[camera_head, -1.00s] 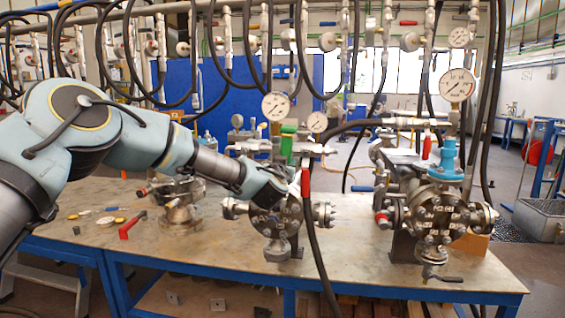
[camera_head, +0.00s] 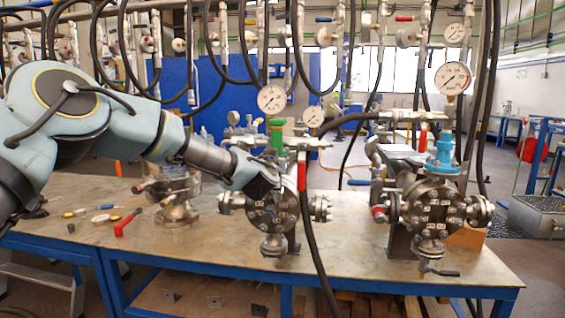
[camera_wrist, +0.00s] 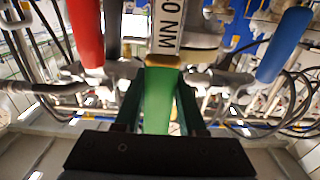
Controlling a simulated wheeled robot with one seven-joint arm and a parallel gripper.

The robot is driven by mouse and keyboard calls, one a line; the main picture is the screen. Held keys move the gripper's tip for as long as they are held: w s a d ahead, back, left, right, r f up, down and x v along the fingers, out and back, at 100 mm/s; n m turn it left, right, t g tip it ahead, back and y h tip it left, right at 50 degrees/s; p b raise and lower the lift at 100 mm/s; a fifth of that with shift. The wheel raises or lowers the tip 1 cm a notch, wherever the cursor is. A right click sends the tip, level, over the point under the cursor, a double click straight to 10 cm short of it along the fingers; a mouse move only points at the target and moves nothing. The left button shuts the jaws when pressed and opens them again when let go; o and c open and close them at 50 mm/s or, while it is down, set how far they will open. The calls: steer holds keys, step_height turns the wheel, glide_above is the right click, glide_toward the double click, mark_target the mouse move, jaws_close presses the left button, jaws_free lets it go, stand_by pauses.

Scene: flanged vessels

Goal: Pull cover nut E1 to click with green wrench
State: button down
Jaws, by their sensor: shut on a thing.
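My gripper (camera_wrist: 158,115) is shut on the green wrench (camera_wrist: 157,95), whose green handle lies between the two fingers in the wrist view. A pale label on the wrench ends in "0 NM". In the head view my gripper (camera_head: 268,184) is at the upper part of the left flanged vessel (camera_head: 272,212), in front of its dark round cover. The cover has a ring of nuts. I cannot make out which nut is E1, as the labels are too small to read. The wrench's working end, and whether it sits on a nut, cannot be seen.
A black hose with a red sleeve (camera_head: 302,172) hangs just right of my gripper. A second flanged vessel (camera_head: 433,207) stands at the right. Pressure gauges (camera_head: 272,99) rise behind. A red-handled tool (camera_head: 125,224) and small parts lie on the table's left, with bare tabletop (camera_head: 190,250) in front.

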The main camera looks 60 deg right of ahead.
steer(key=shift+r, duration=0.2)
steer(key=shift+s+d+m+p, duration=0.15)
steer(key=shift+s+m+p, duration=0.2)
steer(key=shift+s+m, duration=0.1)
steer(key=shift+a+b, duration=0.3)
steer(key=shift+a, duration=0.1)
steer(key=shift+b+v, duration=0.75)
steer(key=shift+v, duration=1.35)
